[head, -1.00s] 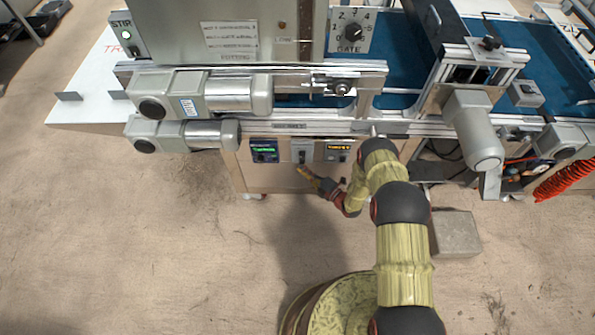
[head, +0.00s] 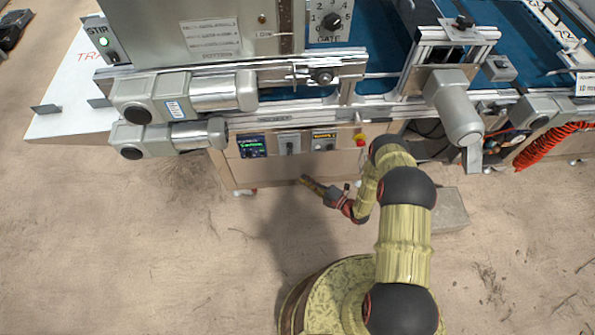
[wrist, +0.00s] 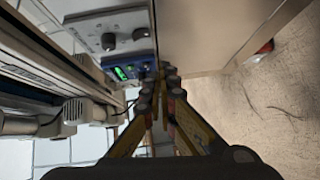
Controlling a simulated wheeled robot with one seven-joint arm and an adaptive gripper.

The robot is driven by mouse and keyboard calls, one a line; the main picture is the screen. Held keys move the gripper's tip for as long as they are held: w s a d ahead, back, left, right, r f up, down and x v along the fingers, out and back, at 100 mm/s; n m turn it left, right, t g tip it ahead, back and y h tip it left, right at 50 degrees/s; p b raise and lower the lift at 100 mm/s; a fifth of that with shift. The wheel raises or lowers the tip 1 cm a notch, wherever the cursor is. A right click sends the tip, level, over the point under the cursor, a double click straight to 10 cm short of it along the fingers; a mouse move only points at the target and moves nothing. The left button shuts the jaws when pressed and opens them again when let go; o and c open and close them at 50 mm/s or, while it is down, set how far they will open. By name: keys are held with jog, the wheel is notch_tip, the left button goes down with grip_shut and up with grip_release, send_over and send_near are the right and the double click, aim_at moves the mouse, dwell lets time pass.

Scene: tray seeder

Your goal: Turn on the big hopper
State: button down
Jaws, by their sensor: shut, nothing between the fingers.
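The big grey hopper (head: 190,22) stands at the top of the head view. The switch's position is too small to read.
A STIR switch with a green light (head: 103,43) and a GATE dial (head: 334,20) are on the upper machine. Grey motors (head: 145,98) jut out above the panel. A red-and-yellow button (head: 360,140) is right of it. The floor in front is open.

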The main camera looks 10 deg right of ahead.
jog(key=v, duration=0.2)
jog(key=shift+s+d+f, duration=0.15)
jog(key=shift+s+f, duration=0.1)
dwell(0.5)
